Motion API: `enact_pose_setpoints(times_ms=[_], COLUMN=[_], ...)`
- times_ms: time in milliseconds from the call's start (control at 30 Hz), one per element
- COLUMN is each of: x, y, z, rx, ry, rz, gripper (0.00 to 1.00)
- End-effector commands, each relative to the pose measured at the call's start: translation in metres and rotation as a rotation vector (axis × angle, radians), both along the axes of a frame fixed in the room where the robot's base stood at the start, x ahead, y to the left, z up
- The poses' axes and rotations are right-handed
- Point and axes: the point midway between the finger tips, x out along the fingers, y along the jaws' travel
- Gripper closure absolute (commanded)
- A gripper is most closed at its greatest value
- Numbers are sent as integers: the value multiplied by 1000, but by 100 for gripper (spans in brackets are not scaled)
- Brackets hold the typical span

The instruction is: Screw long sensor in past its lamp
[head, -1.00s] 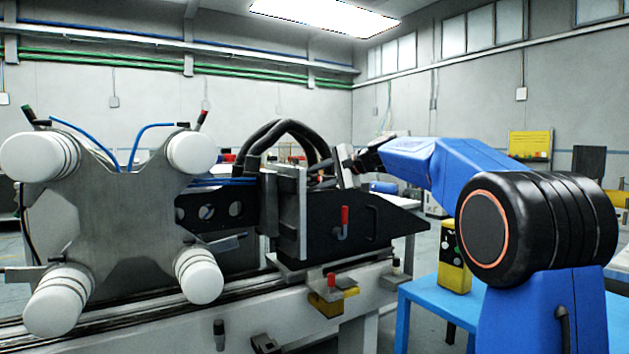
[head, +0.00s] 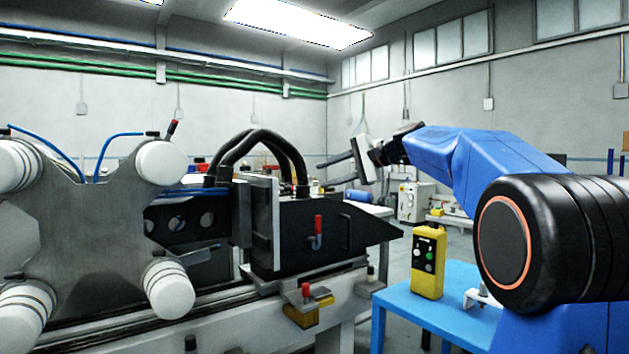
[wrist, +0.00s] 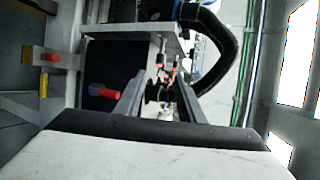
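I cannot tell for sure which part is the long sensor or its lamp. A red-topped pin with a grey-blue lower part (head: 317,230) stands on the side of the black housing (head: 278,232). It also shows in the wrist view (wrist: 105,93), left of the fingers. Another red-topped piece (head: 305,290) sits on a yellow block (head: 303,314) on the rail front. My gripper (head: 322,175) points left above the right end of the housing. In the wrist view my gripper (wrist: 158,82) has its two fingers apart, with small background parts showing between them and nothing visibly held.
Thick black hoses (head: 262,142) arch above the housing. A grey plate with white rollers (head: 105,215) stands at left. A blue table (head: 450,310) with a yellow button box (head: 429,262) is at front right. There is open air around my gripper.

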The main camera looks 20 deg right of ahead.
Motion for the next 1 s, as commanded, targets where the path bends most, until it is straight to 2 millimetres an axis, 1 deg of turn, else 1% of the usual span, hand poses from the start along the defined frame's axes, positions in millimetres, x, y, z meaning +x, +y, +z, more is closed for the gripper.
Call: enact_pose_setpoints(times_ms=[100, 200, 767, 867, 967, 1000], x=[-9, -13, -16, -26, -48, -60], y=[-9, -12, -12, -4, 12, 19], z=[5, 6, 6, -3, -24, -36], rx=[0, 0, -5, -35, -104, -141], ry=[-1, 0, 1, 8, 27, 35], rz=[-2, 0, 1, 7, 19, 28], gripper=[64, 64, 64, 64, 64, 64])
